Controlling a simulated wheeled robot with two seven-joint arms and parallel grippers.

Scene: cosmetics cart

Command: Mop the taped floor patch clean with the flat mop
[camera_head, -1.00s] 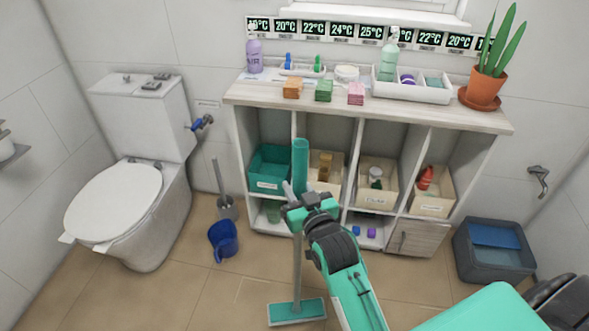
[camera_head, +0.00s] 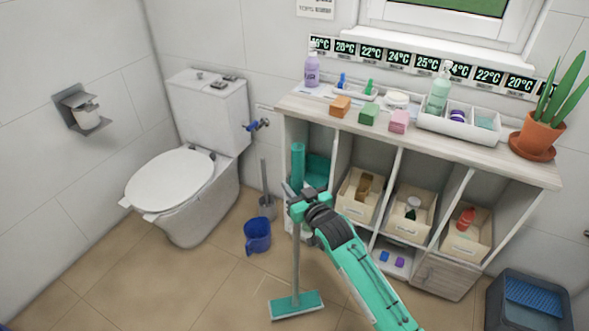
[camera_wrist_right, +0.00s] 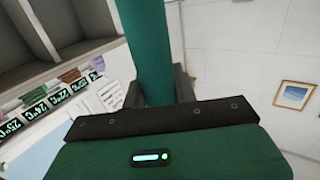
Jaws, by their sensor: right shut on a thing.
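The flat mop has a teal grip (camera_head: 298,165), a thin grey pole (camera_head: 296,262) and a flat teal head (camera_head: 296,305) that appears to rest on the tiled floor. My right gripper (camera_head: 298,204) is shut on the upper part of the mop handle, which stands nearly upright. In the right wrist view the thick teal handle (camera_wrist_right: 145,50) runs up between the dark fingers (camera_wrist_right: 158,88). My left gripper is not in view.
A blue bucket (camera_head: 257,236) and a toilet brush (camera_head: 266,205) stand between the toilet (camera_head: 190,185) and the shelf unit (camera_head: 440,160). The floor left of the mop head is clear.

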